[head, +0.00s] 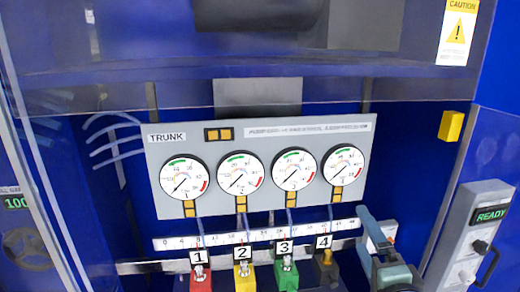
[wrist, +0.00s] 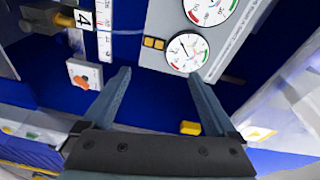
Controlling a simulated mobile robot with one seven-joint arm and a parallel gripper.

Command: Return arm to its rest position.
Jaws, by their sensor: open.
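My gripper (wrist: 157,95) shows in the wrist view with its two grey-blue fingers spread apart and nothing between them. The gauge panel (wrist: 165,25) lies beyond the fingertips in that view. In the head view, part of my arm and gripper (head: 378,240) shows at the lower right, beside the valve labelled 4 (head: 325,262). The fingers there look apart from the valve, though the exact gap is hard to tell.
The grey panel (head: 260,205) carries several round gauges above a white ruler strip (head: 225,238). Red (head: 201,280), yellow (head: 244,278) and green (head: 286,276) valves stand in front. A control box (head: 470,240) reading READY is at the right. A clear shield (head: 150,90) crosses above.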

